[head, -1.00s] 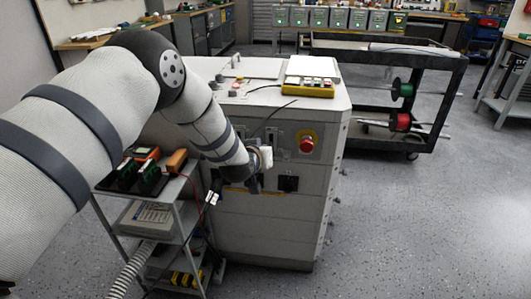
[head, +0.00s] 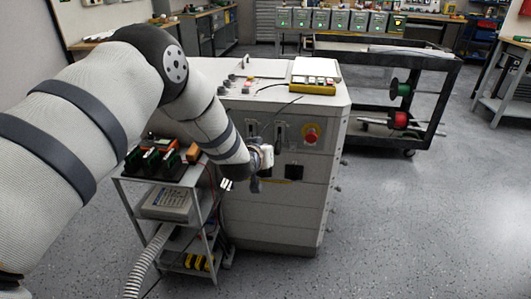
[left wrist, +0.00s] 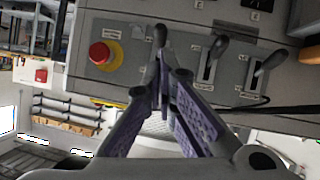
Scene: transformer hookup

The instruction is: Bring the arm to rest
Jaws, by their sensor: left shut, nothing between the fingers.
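My left arm comes in from the left in the head view and reaches to the front of a grey cabinet (head: 275,215). My left gripper (head: 255,184) is small and partly hidden there, low in front of the panel. In the left wrist view the left gripper (left wrist: 170,70) has its purple-grey fingers together at the tips with nothing between them. Behind the fingers are a red emergency-stop button (left wrist: 103,55) on yellow and two lever switches (left wrist: 212,55). I cannot tell how near the fingertips are to the panel. My right gripper is out of view.
A small shelf cart (head: 128,193) with instruments stands left of the cabinet, under my arm. A black cart (head: 437,110) with cable spools is behind right. A yellow control box (head: 314,86) sits on the cabinet. The floor (head: 420,230) at right is clear.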

